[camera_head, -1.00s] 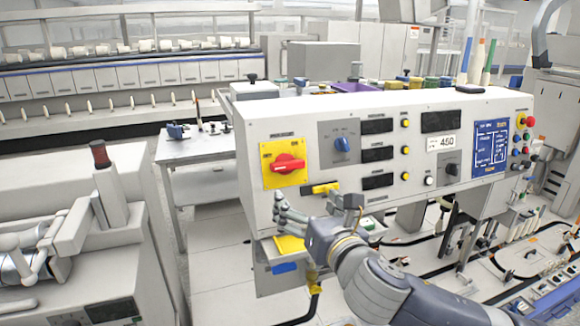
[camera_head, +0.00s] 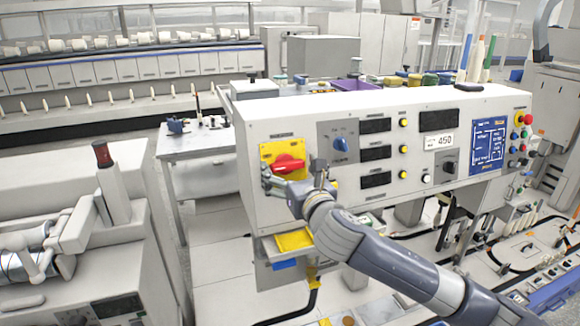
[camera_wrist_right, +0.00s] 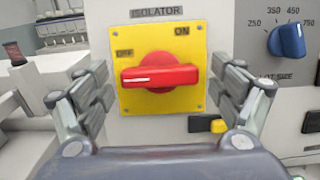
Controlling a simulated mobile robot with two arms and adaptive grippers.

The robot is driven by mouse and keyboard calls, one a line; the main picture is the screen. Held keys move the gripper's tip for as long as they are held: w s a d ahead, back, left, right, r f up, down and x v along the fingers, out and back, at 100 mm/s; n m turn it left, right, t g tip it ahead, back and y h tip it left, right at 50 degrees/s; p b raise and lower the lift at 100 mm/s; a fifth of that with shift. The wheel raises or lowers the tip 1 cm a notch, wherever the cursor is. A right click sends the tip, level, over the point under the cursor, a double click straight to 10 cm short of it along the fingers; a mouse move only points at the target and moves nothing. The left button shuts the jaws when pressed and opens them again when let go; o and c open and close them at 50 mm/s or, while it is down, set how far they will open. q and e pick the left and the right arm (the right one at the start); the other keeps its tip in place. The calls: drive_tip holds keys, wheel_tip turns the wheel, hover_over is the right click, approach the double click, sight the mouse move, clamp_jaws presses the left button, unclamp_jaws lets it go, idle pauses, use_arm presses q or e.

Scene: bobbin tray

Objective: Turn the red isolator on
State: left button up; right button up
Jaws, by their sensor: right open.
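The red isolator (camera_head: 289,164) is a rotary handle on a yellow plate (camera_head: 268,150) at the left of the white control panel. In the right wrist view the red handle (camera_wrist_right: 158,77) lies level, its white line pointing left below the OFF mark; ON is marked at the upper right of the yellow plate (camera_wrist_right: 188,55). My right gripper (camera_head: 292,182) is open in front of the isolator, just below it in the head view. In the right wrist view its fingers (camera_wrist_right: 165,95) stand on both sides of the handle, apart from it. My left gripper is not in view.
A blue selector knob (camera_wrist_right: 287,38) is right of the isolator. A black-and-yellow switch (camera_wrist_right: 208,124) sits just below the plate. More buttons and a 450 label (camera_head: 440,141) are farther right. A yellow tray (camera_head: 295,240) is under the panel.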

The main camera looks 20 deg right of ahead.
drive_tip(key=shift+w, duration=0.1)
drive_tip(key=c, duration=1)
drive_tip(key=shift+c, duration=0.2)
